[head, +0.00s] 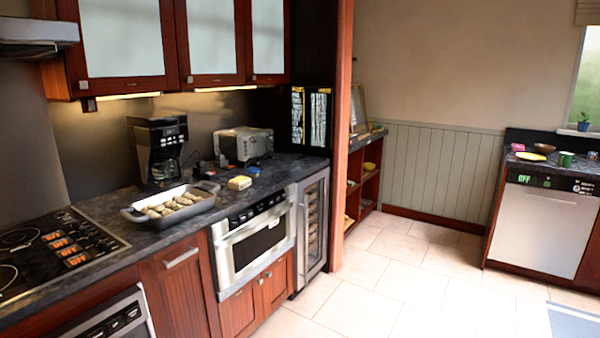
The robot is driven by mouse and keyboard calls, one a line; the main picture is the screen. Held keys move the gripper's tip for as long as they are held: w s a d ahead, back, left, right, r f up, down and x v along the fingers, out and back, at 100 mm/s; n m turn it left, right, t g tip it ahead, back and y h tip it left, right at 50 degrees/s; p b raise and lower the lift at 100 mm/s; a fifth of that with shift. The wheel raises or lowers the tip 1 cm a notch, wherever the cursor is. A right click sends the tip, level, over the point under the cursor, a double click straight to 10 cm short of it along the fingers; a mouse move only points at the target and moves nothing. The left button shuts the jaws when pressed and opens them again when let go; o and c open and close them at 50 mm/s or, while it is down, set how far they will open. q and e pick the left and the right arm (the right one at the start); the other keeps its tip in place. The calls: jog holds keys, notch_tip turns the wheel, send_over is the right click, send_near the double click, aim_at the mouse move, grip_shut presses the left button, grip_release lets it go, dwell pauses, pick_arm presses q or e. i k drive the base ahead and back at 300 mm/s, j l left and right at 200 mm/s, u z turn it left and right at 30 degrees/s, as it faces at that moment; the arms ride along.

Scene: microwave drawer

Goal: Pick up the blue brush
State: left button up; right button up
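I cannot pick out the blue brush with certainty. Some small items (223,162), with a touch of blue among them, lie on the dark counter (282,172) in front of the toaster. They are too small to tell apart. Neither of my grippers is in view.
A green mug (565,159) stands on the right counter. The tiled floor (390,290) between is clear.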

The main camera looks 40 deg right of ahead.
aim_at(254, 171)
jog(key=z, duration=1.15)
